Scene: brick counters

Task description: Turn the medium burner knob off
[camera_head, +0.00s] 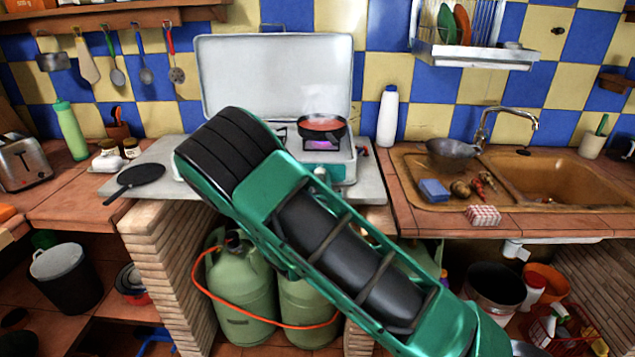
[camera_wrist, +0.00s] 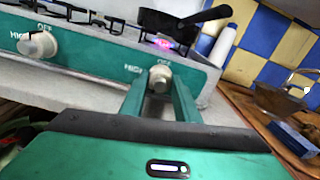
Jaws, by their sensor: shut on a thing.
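The camping stove (camera_head: 278,75) stands on the counter with its white lid open. Its green front panel (camera_wrist: 95,58) carries two pale round knobs under "OFF" and "HIGH" marks. My gripper (camera_wrist: 160,88) is shut on the right knob (camera_wrist: 160,75), one finger on each side of it. The left knob (camera_wrist: 38,44) is apart from my gripper. A pan (camera_head: 322,128) with red contents sits on the right burner, where a purple-pink flame (camera_head: 322,144) glows; the flame also shows in the wrist view (camera_wrist: 160,43). My arm hides the stove's left part and my fingertips in the head view.
A white bottle (camera_head: 387,116) stands right of the stove, before the sink (camera_head: 560,180). A black flat pan (camera_head: 135,179) lies on the counter at left. Green gas cylinders (camera_head: 240,290) with an orange hose stand below.

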